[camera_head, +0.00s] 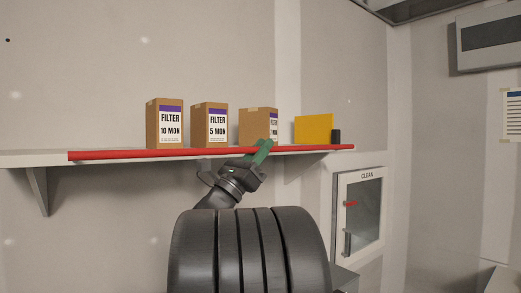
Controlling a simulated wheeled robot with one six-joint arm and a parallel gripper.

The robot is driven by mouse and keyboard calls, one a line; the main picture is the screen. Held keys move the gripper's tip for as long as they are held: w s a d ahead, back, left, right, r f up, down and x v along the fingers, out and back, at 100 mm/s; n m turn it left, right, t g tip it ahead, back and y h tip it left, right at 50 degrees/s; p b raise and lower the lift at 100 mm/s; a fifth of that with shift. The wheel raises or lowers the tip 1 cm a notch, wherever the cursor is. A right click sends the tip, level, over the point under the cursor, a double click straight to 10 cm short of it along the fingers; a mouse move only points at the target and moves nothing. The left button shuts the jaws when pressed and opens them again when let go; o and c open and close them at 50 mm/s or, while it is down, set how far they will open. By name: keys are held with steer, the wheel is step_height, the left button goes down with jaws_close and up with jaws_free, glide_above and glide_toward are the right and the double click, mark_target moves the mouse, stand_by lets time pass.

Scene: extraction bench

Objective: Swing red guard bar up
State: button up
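The red guard bar (170,154) is a long thin bar along the front edge of the white shelf. It lies about level, from the left part of the shelf to near its right end. My gripper (264,148) has green fingers and reaches the bar from below, right of the bar's middle. The fingers overlap the bar and the lower part of a box behind it. Whether they touch or grip the bar cannot be told from this view.
The shelf (22,158) holds a 10 MON filter box (165,124), a 5 MON filter box (210,124), a third box (254,122), a yellow panel (313,129) and a small dark object (336,136). A cabinet marked CLEAN (370,176) is lower right.

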jaws_close()
